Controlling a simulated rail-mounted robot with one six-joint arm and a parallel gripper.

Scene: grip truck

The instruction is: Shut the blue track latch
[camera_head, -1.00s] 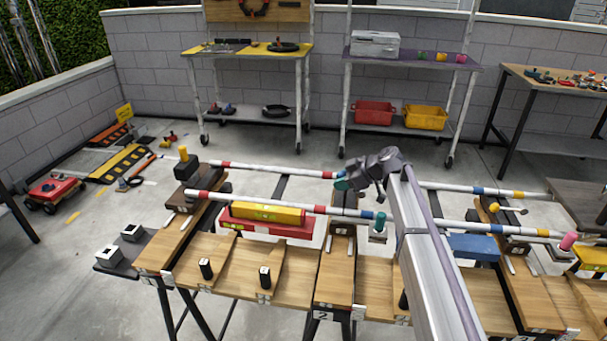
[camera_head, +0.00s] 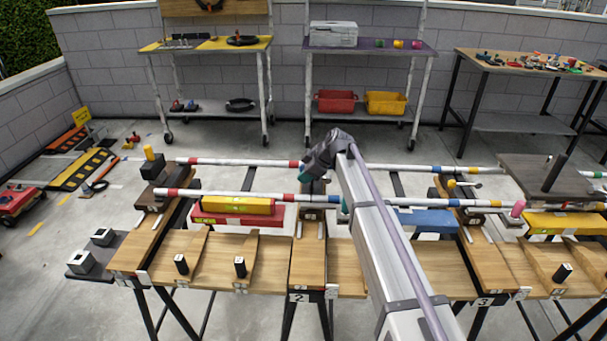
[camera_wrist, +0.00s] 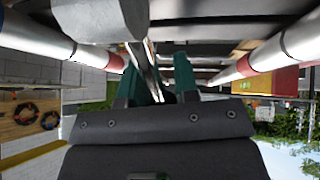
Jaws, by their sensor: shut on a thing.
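My gripper (camera_head: 313,166) is at the far rail, above the middle support, its tips mostly hidden behind the wrist in the head view. In the wrist view its two teal fingers (camera_wrist: 158,78) are on either side of a thin grey metal lever (camera_wrist: 146,68), and they are shut on it. I take this lever to be part of the blue track latch, but no blue shows on it. A teal knob (camera_head: 345,206) shows beside my arm at the near rail, mostly hidden. The near rail (camera_head: 250,197) and far rail (camera_head: 240,162) carry coloured bands.
A yellow case on a red one (camera_head: 238,218) and a blue case (camera_head: 428,221) lie by the rails. Yellow (camera_head: 149,153) and pink (camera_head: 518,209) knobs stand along the track. Small black posts (camera_head: 181,263) stand on the wooden benches. Shelving carts (camera_head: 205,46) stand behind, across open floor.

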